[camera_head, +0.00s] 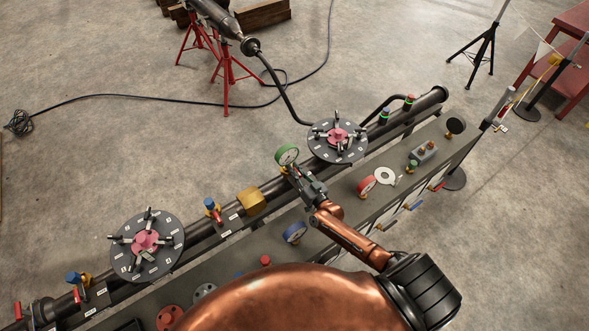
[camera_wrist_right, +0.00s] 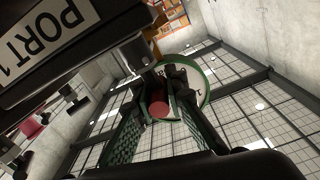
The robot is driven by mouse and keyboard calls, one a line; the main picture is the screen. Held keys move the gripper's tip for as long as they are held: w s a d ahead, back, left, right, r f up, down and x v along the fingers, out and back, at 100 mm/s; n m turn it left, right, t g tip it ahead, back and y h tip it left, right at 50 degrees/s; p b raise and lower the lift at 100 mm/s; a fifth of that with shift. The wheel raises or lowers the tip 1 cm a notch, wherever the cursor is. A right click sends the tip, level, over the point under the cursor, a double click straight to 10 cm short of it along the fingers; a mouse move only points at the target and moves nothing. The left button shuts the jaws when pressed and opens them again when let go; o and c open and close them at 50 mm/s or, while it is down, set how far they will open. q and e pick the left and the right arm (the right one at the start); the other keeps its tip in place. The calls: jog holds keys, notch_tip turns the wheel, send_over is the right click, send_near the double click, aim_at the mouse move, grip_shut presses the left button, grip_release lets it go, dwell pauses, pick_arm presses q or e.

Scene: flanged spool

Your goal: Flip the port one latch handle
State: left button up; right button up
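My right gripper (camera_head: 298,174) is beside the black pipe, just below the green-rimmed gauge (camera_head: 287,154) and left of the far disc (camera_head: 354,151) with its pink hub (camera_head: 338,135) and dark latch arms. In the right wrist view, my right gripper (camera_wrist_right: 160,100) has its green-padded fingers apart. A red round part (camera_wrist_right: 159,109) and a green ring (camera_wrist_right: 204,91) show beyond them. I cannot tell whether a finger touches anything. A "PORT 1" label (camera_wrist_right: 45,38) is large at upper left. Which handle is the port one latch handle is unclear. My left gripper is not in view.
A second disc (camera_head: 125,262) with a pink hub is at lower left. A yellow block (camera_head: 251,200), a blue-topped valve (camera_head: 212,206) and a blue gauge (camera_head: 294,232) stand nearby. A red gauge (camera_head: 366,187) is right of my arm. Red stands (camera_head: 226,75) are behind on open floor.

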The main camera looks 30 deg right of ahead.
jog(key=o, duration=0.5)
jog(key=shift+d, duration=0.1)
jog(key=shift+c, duration=0.2)
jog(key=shift+s+f, duration=0.1)
jog(key=shift+s, duration=0.4)
jog(key=s, duration=1.1)
jog(key=shift+d, duration=0.35)
